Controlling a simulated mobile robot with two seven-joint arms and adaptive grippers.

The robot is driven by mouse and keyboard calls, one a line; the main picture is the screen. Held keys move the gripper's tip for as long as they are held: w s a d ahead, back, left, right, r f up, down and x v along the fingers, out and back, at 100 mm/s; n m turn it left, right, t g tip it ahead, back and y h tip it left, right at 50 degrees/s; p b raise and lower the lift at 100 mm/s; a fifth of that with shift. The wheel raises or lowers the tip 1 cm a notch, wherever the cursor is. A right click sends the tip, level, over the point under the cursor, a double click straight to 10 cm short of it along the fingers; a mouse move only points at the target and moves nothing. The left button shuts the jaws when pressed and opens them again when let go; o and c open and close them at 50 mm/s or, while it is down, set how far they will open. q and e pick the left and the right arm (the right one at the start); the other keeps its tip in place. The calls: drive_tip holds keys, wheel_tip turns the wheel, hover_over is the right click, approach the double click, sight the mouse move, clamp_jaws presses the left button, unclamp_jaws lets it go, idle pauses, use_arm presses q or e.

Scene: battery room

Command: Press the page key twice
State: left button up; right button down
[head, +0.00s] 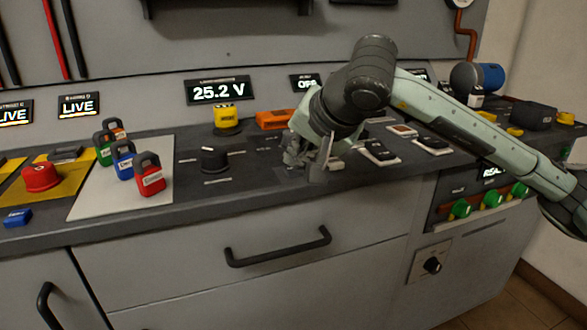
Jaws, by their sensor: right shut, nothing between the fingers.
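My right gripper (312,172) points down at the dark panel top in the middle, its fingers together with nothing between them. Its tips are at or just above a small dark plate (286,174); I cannot tell whether they touch it. I cannot make out a page key; the gripper may hide it. A display reading 25.2 V (219,91) stands on the back wall to the left of the gripper. My left gripper is not in view.
A black knob (214,159), a yellow block (228,120) and an orange block (275,119) stand left of the gripper. Red (149,180), blue (123,161) and green padlocks (103,150) stand on a pale mat (95,208). Black rocker switches (378,152) lie to the right.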

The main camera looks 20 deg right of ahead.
sight(296, 170)
drive_tip(key=shift+f, duration=0.25)
drive_tip(key=shift+r, duration=0.1)
idle(0.4)
drive_tip(key=shift+r, duration=0.8)
drive_tip(key=shift+r+p, duration=1.55)
drive_tip(key=shift+r, duration=1)
